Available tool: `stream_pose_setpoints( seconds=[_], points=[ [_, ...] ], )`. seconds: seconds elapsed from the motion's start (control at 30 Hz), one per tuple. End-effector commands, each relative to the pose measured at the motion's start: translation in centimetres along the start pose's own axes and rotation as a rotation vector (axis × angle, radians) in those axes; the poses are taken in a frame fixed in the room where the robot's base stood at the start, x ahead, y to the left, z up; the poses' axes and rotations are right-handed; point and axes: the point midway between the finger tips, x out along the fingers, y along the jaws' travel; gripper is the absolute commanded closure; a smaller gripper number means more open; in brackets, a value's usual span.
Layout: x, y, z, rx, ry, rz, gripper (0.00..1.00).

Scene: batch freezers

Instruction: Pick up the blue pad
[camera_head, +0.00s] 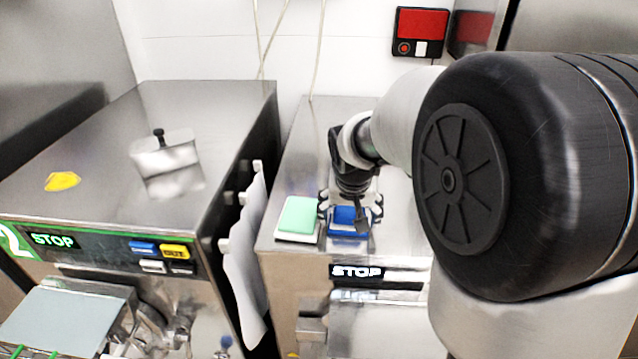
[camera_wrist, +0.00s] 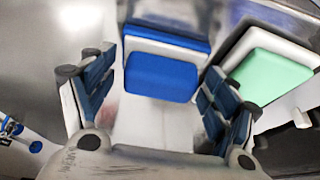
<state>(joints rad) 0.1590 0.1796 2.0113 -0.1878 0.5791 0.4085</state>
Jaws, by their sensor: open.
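The blue pad (camera_head: 345,215) lies on the front part of the right steel machine's top, with a white layer showing beside its blue face. In the wrist view the blue pad (camera_wrist: 162,78) appears ahead of and between the fingers, with a second blue band beyond the white strip. My gripper (camera_head: 350,208) is open above the pad, pointing down. In the wrist view my gripper (camera_wrist: 160,92) has its fingers apart, one on each side of the pad, with nothing held. Whether either finger touches the pad cannot be told. My gripper partly hides the pad in the head view.
A green pad (camera_head: 297,215) on a white base lies just left of the blue one, close to a finger; it also shows in the wrist view (camera_wrist: 268,77). A left machine (camera_head: 100,130) carries a metal lid (camera_head: 165,153) and a yellow piece (camera_head: 62,181).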

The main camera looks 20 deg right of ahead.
Motion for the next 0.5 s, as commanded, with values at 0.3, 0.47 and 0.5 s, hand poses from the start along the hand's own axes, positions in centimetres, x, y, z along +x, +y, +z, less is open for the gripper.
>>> stream_pose_setpoints(
  seconds=[0.3, 0.47, 0.5],
  points=[
    [0.56, -0.01, 0.02, 0.0, 0.0, -0.001, 0.21],
    [0.55, -0.02, 0.03, 0.0, 0.0, -0.001, 0.32],
    [0.55, -0.02, 0.03, 0.0, 0.0, -0.001, 0.35]
  ],
)
